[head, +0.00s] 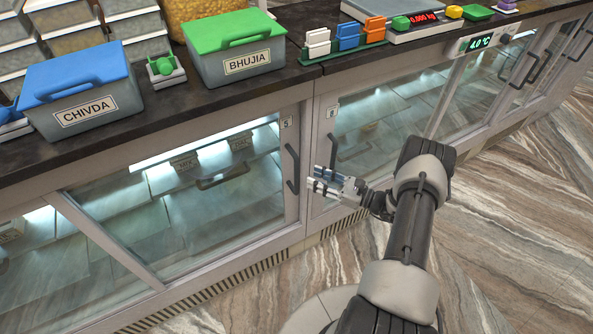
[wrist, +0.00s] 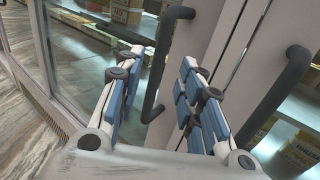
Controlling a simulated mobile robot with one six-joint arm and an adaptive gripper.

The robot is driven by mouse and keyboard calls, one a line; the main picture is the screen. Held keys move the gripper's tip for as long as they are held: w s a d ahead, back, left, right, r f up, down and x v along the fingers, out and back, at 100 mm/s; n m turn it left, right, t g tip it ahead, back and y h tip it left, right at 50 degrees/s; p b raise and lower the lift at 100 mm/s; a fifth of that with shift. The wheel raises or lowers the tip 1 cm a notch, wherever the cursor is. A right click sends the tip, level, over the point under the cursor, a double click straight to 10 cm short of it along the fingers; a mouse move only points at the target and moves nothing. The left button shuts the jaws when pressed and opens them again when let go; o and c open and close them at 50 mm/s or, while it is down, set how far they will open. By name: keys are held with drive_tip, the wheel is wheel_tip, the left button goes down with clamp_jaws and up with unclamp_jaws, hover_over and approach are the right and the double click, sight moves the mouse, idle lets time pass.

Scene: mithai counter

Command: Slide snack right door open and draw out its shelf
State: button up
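The glass door marked 5 (head: 235,215) of the left cabinet is closed, with a dark upright handle (head: 291,168) at its right edge. Behind the glass, a shelf with its own dark handle (head: 222,177) and MIX-labelled boxes (head: 184,161) shows. My gripper (head: 318,180) is open and empty, its fingertips just right of the door 5 handle. In the wrist view a dark handle (wrist: 161,62), seemingly the same one, lies between the open fingers of my gripper (wrist: 160,66). Whether the fingers reach around it I cannot tell.
The door marked 6 (head: 375,140) has a handle (head: 333,155) close to my gripper; a handle at the right shows in the wrist view (wrist: 275,90). The striped floor (head: 510,220) in front is clear.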

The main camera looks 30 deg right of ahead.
sight(296, 170)
drive_tip(key=b+x, duration=0.1)
drive_tip(key=x, duration=0.7)
drive_tip(key=shift+w, duration=0.15)
clamp_jaws()
drive_tip(key=shift+a, duration=0.1)
idle(0.4)
